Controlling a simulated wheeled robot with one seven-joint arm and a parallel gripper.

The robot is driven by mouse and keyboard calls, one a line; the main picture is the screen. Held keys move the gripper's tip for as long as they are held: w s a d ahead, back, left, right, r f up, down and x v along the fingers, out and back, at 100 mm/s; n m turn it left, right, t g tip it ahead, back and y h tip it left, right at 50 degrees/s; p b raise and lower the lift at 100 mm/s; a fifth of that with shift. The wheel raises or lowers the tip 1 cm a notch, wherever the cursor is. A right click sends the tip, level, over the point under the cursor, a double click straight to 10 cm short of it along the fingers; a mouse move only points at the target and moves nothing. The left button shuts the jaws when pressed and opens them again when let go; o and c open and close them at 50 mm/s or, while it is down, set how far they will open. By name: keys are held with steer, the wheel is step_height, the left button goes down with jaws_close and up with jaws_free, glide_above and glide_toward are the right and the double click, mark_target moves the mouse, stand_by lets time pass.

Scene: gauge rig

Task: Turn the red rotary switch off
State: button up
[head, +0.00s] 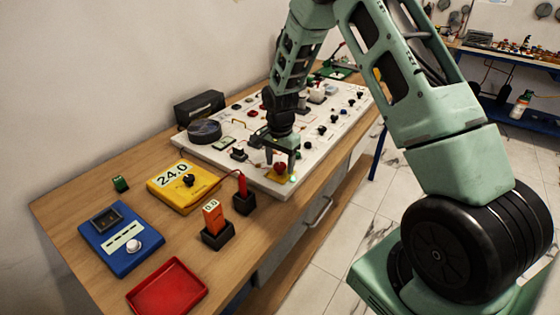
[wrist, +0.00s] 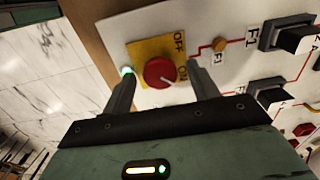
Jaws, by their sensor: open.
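The red rotary switch (wrist: 159,72) is a round red knob on a yellow plate (wrist: 146,50) marked OFF and ON. A pale mark on the knob points toward the lower right, on the ON side. In the head view the red knob (head: 280,168) sits at the near edge of the white board, partly behind a finger. My gripper (wrist: 161,70) is open, with one finger on each side of the knob. I cannot tell whether the fingers touch it. In the head view my gripper (head: 281,160) points down over the switch.
The white board (head: 200,155) carries several other switches and parts. A black switch (wrist: 285,33) lies right of the knob in the wrist view. A yellow meter (head: 180,188) reading 24.0, a blue meter (head: 120,240) and a red tray (head: 167,288) stand on the wooden bench.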

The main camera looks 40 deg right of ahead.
steer(key=c, duration=1)
steer(key=shift+n, duration=0.4)
steer(key=n, duration=0.3)
steer(key=shift+n, duration=0.4)
steer(key=n, duration=0.4)
steer(key=shift+n, duration=0.3)
steer(key=n, duration=0.4)
steer(key=shift+r, duration=0.1)
steer(key=n, duration=0.4)
steer(key=shift+n, duration=0.3)
